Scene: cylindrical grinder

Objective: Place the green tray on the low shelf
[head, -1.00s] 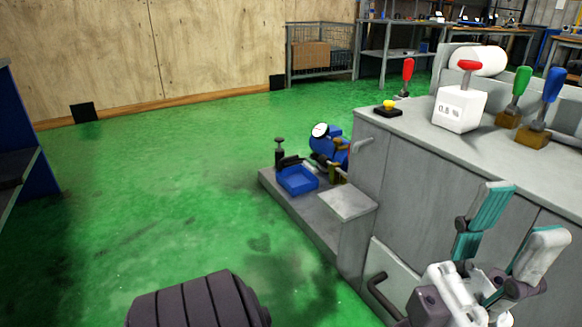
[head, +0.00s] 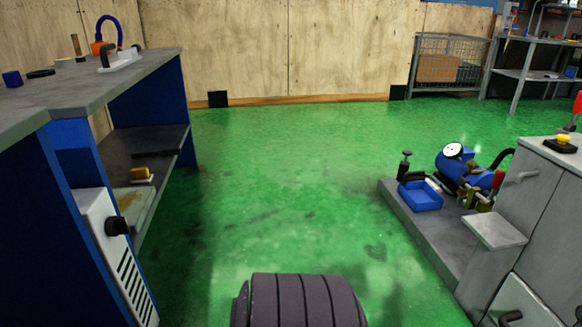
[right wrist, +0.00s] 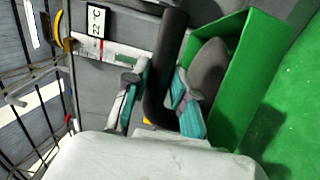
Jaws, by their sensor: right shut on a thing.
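The green tray (right wrist: 251,60) shows in the right wrist view, right of my right gripper (right wrist: 162,95), with a dark rounded thing (right wrist: 208,72) inside its walls. My right gripper has teal fingertips on either side of a black curved bar (right wrist: 168,50) and is shut on it. I cannot tell what the bar is fixed to. The tray and the right gripper are not in the head view. A low shelf (head: 135,203) lies under the blue-sided bench at the left, with a small yellow and white thing (head: 141,174) on it. My left gripper is not in view.
The bench top (head: 85,85) at the left holds a few items. A wire cage (head: 447,62) stands at the back.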

